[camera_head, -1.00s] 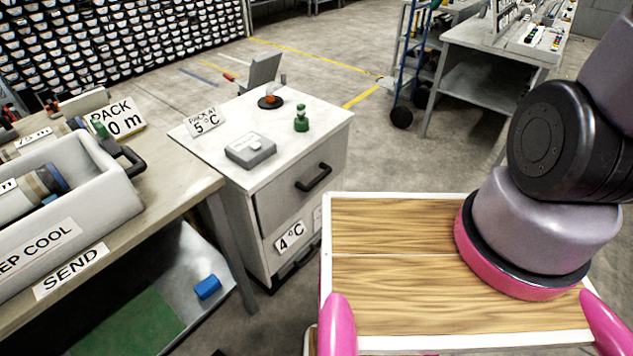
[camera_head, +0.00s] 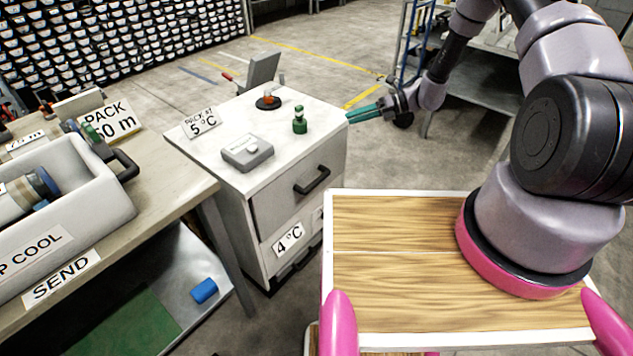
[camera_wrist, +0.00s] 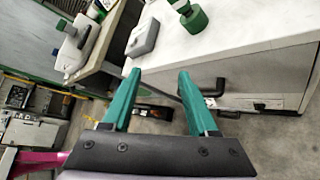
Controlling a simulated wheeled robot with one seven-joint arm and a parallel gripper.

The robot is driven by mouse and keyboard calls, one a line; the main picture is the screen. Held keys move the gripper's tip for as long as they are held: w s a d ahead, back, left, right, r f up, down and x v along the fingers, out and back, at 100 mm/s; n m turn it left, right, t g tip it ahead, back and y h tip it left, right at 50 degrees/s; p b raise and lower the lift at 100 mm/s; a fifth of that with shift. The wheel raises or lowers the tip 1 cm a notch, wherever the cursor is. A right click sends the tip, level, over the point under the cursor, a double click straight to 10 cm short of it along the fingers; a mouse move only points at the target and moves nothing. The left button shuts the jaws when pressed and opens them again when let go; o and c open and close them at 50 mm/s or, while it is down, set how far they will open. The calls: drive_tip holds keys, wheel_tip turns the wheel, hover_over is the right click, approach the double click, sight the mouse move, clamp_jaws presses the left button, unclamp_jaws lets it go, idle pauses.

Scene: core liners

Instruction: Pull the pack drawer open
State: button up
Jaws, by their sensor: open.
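A white cabinet (camera_head: 235,185) has an upper drawer (camera_head: 285,205) with a black bar handle (camera_head: 312,180) and a lower front with a "4 °C" label (camera_head: 289,239) and another dark handle (camera_head: 294,268). The drawers look shut; I cannot tell which is the pack drawer. My gripper (camera_head: 363,113) is open and empty, with green fingers, beside the cabinet's right back corner and apart from the handles. In the wrist view, a black handle (camera_wrist: 214,88) shows just right of my gripper (camera_wrist: 155,78).
On the cabinet top are a grey box (camera_head: 247,152), a green bottle (camera_head: 299,121), and a "PACK AT 5 °C" sign (camera_head: 202,122). A workbench (camera_head: 185,185) with a white tray (camera_head: 95,205) stands left. My wooden deck is in front.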

wheel_tip(320, 180, down, 10)
drive_tip(key=s+a+m+t+y, duration=0.1)
drive_tip(key=s+m, duration=0.1)
drive_tip(key=m, duration=0.3)
drive_tip(key=m+t, duration=0.3)
drive_tip(key=m, duration=0.4)
approach(317, 182)
drive_tip(key=f, duration=0.2)
drive_tip(key=shift+n+y, duration=0.3)
drive_tip(key=shift+y, duration=0.1)
drive_tip(key=x, duration=0.6)
drive_tip(key=w+x, duration=0.1)
drive_tip(key=x, duration=0.3)
drive_tip(key=shift+r, duration=0.1)
clamp_jaws()
